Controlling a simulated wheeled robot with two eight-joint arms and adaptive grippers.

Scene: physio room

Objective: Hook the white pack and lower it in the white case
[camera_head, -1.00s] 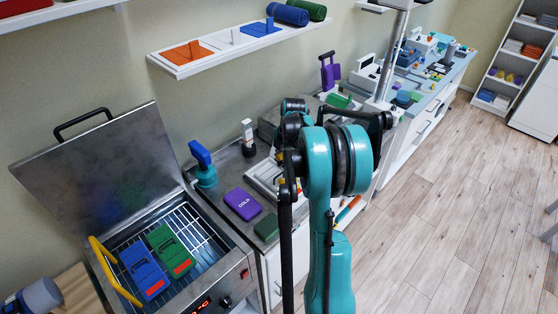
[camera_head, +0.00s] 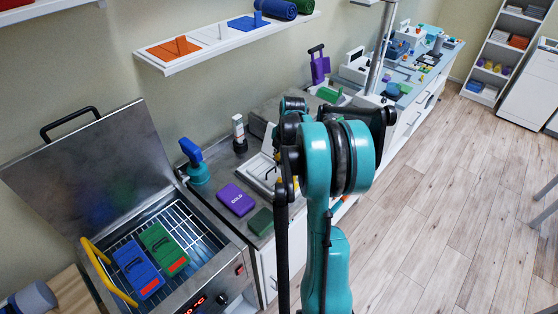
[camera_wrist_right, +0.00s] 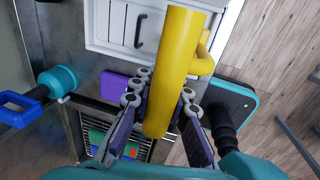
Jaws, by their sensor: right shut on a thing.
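The white case (camera_head: 256,168) stands on the grey counter, partly hidden behind my right arm in the head view. In the right wrist view the case (camera_wrist_right: 91,25) shows at the top. A flat white piece with a dark handle, apparently the white pack (camera_wrist_right: 118,22), lies within its walls. My right gripper (camera_wrist_right: 165,78) is shut on a thick yellow tool (camera_wrist_right: 172,70) with a side loop. The tool overlaps the case's right part in the wrist view; its far end and any contact with the handle cannot be made out. My left gripper is not in view.
A purple cold pack (camera_head: 236,199) and a dark green pack (camera_head: 261,222) lie near the case. An open steel bath (camera_head: 222,262) holds blue (camera_head: 137,269) and green (camera_head: 164,247) packs. A wall shelf (camera_head: 215,50) hangs above.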

